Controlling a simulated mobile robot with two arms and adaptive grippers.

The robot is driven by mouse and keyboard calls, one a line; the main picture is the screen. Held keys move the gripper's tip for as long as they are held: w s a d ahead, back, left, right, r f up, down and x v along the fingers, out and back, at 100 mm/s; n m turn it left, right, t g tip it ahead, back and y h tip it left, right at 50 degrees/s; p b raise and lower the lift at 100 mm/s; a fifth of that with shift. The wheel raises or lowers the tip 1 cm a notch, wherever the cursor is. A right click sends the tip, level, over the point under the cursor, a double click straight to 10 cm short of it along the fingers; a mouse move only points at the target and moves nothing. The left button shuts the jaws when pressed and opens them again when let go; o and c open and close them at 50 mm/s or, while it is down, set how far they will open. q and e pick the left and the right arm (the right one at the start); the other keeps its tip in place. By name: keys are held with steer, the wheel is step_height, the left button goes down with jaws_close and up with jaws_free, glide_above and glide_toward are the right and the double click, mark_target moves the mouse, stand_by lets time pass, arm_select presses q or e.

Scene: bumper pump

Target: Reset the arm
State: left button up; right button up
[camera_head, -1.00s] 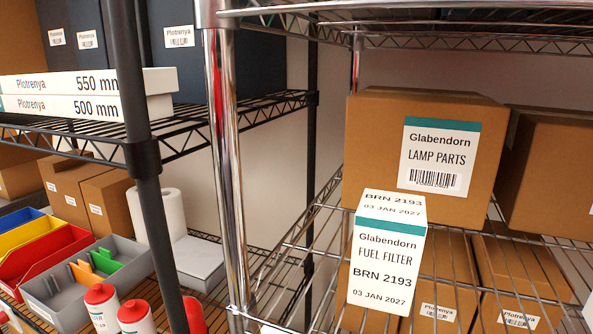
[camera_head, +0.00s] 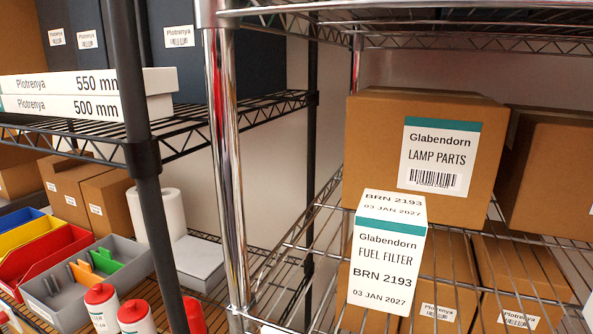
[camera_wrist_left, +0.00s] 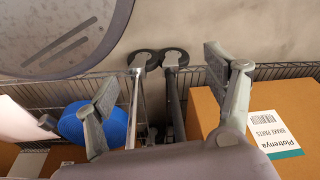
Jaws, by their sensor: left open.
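My left gripper (camera_wrist_left: 160,100) shows in the left wrist view with its two fingers spread wide apart. Nothing is between the fingers. Neither gripper shows in the head view. My right gripper is in neither view.
In the head view, a white fuel filter box (camera_head: 388,255) stands on a wire shelf before a lamp parts carton (camera_head: 425,155). Chrome (camera_head: 225,170) and black (camera_head: 150,180) posts rise at the left. The wrist view shows a brake parts carton (camera_wrist_left: 205,108) and a blue roll (camera_wrist_left: 112,125).

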arm_select(q)
steer(key=s+a+f+g, duration=0.1)
steer(key=s+a+f, duration=0.1)
steer(key=s+f, duration=0.8)
steer(key=s, duration=0.3)
steer(key=shift+a, duration=0.25)
steer(key=shift+s, duration=0.1)
